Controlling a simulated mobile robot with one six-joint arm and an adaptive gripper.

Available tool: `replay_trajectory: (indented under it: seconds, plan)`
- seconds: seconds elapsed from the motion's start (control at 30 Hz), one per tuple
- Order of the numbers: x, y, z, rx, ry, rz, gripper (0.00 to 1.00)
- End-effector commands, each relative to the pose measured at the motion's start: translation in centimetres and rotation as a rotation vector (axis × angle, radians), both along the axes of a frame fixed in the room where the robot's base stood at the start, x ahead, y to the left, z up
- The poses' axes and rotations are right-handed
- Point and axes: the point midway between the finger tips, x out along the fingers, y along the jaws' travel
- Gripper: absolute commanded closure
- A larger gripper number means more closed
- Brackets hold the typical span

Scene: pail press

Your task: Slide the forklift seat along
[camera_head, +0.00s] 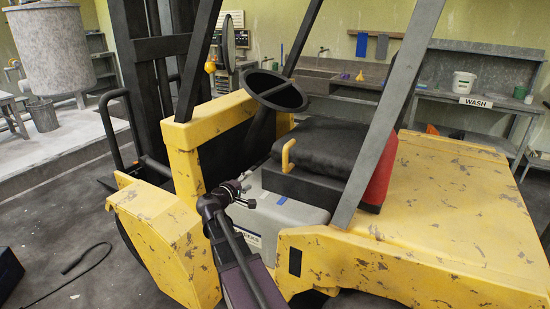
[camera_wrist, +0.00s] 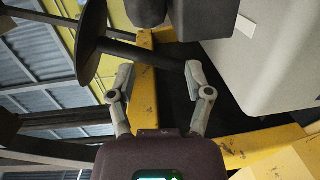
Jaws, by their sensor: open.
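The forklift seat (camera_head: 325,147) is a black cushion with a red-sided back, on a grey base (camera_head: 285,212) inside the yellow forklift. A yellow handle (camera_head: 288,153) stands at the seat's front left edge. My gripper (camera_head: 246,184) is in the foot space, left of the grey base and lower than the handle, apart from it. In the wrist view my gripper (camera_wrist: 158,75) has its two fingers spread with nothing held between them. The grey base (camera_wrist: 275,55) shows at the right there. A dark block at the top of that view is cut off, and I cannot tell which part it is.
The steering wheel (camera_head: 276,90) stands ahead of the seat; it also shows in the wrist view (camera_wrist: 90,42). Yellow body panels (camera_head: 165,235) flank the foot opening. A bench with a white pail (camera_head: 463,82) stands behind.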

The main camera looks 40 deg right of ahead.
Motion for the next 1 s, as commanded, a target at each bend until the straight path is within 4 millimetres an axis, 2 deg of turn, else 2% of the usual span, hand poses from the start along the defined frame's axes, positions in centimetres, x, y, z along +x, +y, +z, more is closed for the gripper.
replay_trajectory:
  seconds: [0.17,0.37,0.7,0.87,1.0]
  plan:
    - [-1.8,2.0,-2.8,0.165,-0.022,-0.033,0.34]
    - [-4.3,5.7,-6.9,0.414,-0.029,-0.082,0.34]
    - [-8.6,14.0,-13.0,0.847,0.03,-0.158,0.34]
    - [-10.6,18.3,-14.5,1.048,0.09,-0.184,0.34]
    - [-12.0,21.4,-14.4,1.219,0.154,-0.197,0.34]
